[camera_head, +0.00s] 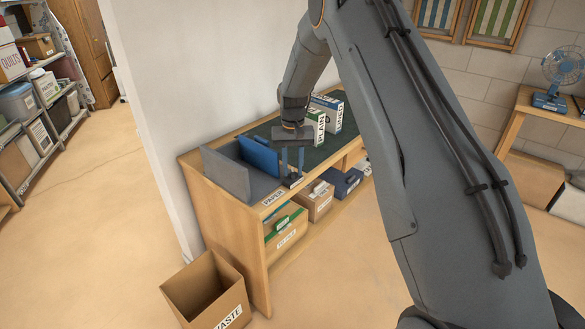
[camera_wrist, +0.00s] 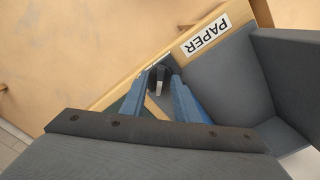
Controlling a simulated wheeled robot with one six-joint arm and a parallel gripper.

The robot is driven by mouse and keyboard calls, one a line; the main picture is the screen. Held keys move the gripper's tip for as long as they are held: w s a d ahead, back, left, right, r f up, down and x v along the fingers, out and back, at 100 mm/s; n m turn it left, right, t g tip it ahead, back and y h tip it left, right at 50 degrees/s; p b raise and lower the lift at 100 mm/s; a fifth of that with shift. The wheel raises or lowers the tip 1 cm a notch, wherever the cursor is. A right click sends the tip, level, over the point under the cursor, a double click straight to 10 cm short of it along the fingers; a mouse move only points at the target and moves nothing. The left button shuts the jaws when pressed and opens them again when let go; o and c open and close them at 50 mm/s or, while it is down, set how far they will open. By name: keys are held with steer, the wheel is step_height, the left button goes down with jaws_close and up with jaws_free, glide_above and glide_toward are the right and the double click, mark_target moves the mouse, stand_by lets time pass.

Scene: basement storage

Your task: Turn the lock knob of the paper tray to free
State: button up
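The paper tray (camera_head: 226,174) is a grey upright-walled holder at the left end of the wooden bench; its grey wall also fills the right of the wrist view (camera_wrist: 226,75). A white PAPER label (camera_head: 273,197) is on the bench's front edge beside it. The lock knob (camera_wrist: 158,78) is a small dark round piece with a pale narrow bar, near that edge. My gripper (camera_head: 292,178) points down over it; in the wrist view its two blue fingers (camera_wrist: 160,90) stand apart on either side of the knob, with a gap at the bar. Any contact with the knob's rim is unclear.
White and green boxes (camera_head: 333,112) stand farther back on the bench. Labelled boxes (camera_head: 287,231) fill the shelf below. An open WASTE carton (camera_head: 207,291) is on the floor at front left. Floor to the left is clear.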

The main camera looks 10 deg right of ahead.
mark_target(293, 172)
step_height(293, 172, up, 8)
steer(key=shift+f+b, duration=0.1)
steer(key=shift+b, duration=0.75)
